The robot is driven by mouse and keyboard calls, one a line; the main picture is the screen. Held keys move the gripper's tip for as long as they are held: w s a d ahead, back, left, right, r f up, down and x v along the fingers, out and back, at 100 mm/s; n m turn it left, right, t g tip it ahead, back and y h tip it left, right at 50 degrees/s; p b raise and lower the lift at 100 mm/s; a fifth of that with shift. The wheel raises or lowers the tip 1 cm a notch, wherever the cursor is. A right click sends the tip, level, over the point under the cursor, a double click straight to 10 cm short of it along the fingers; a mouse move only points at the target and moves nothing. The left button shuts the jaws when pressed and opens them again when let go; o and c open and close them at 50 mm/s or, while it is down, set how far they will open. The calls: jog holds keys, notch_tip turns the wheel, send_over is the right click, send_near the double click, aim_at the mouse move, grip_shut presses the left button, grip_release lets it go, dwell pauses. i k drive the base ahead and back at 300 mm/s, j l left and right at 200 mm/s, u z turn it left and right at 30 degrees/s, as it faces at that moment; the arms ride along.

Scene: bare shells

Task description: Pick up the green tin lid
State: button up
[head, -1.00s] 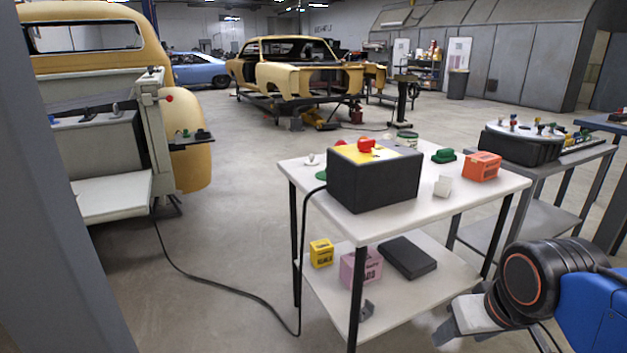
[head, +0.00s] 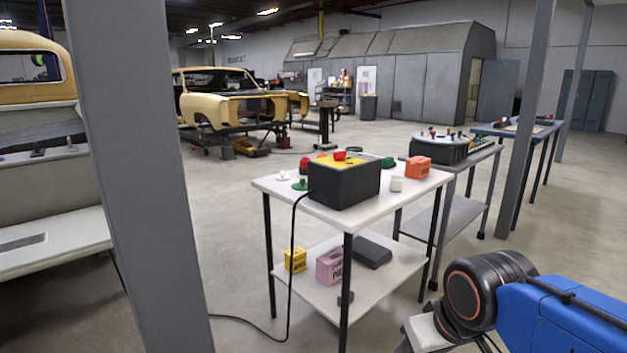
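A small green piece with a raised knob (head: 300,184) lies on the near left of the white table top (head: 262,186), beside the black box; it may be the green tin lid, but it is too small to be sure. A darker green piece (head: 388,163) lies behind the box on the right. My gripper (head: 412,342) shows only in part at the bottom edge, in front of the table and well apart from it. Its fingertips are not clear, so I cannot tell whether it is open or shut.
A black box with a yellow top (head: 344,183) stands mid-table, its cable running to the floor. The lower shelf holds yellow and pink boxes. A grey post (head: 140,180) stands at left.

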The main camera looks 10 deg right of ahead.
aim_at(303, 185)
jog(key=i+l, duration=0.3)
jog(key=i+l+u, duration=0.1)
jog(key=i+l, duration=0.15)
jog(key=l, duration=0.25)
jog(key=i+l, duration=0.3)
jog(key=l+u, duration=0.05)
jog(key=l, duration=0.05)
